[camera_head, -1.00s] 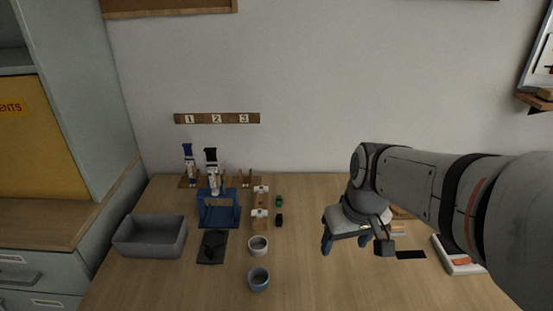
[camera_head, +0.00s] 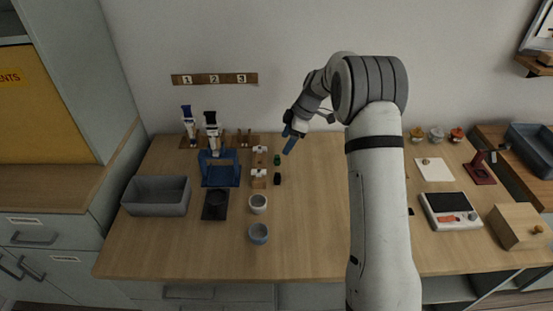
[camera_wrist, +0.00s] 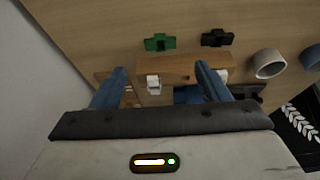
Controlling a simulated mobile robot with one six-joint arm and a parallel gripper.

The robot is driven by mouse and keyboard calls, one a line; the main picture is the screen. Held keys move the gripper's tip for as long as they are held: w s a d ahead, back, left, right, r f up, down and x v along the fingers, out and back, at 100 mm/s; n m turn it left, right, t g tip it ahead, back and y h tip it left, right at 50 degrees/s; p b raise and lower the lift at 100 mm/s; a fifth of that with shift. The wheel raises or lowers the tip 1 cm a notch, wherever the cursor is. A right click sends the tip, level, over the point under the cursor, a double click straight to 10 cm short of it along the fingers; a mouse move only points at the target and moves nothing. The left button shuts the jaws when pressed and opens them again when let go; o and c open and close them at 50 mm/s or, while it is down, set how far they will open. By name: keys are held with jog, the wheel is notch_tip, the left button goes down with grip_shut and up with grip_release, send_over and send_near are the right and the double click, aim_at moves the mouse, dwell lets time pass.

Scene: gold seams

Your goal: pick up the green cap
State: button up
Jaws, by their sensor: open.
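The green cap (camera_head: 277,160) lies on the table just right of a wooden block, with a black cap (camera_head: 277,179) in front of it. In the wrist view the green cap (camera_wrist: 160,43) is beyond my fingertips, left of the black cap (camera_wrist: 217,38). My gripper (camera_head: 290,141) is open and empty, above the table, behind and slightly right of the green cap in the head view. In the wrist view its two blue fingers (camera_wrist: 162,72) are spread, with the wooden block (camera_wrist: 185,70) between and beyond them. Nothing hides the green cap.
The wooden block (camera_head: 259,160) with white pieces stands close left of the caps. A blue stand (camera_head: 220,176), grey bin (camera_head: 157,196), white cup (camera_head: 258,204) and blue cup (camera_head: 258,234) stand further left or in front.

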aim_at(277, 161)
jog(key=x, duration=0.3)
jog(key=p+x, duration=0.1)
jog(key=x, duration=0.3)
jog(key=shift+d+f, duration=0.1)
jog(key=shift+f, duration=0.3)
jog(key=shift+c, duration=0.6)
jog(key=c, duration=0.9)
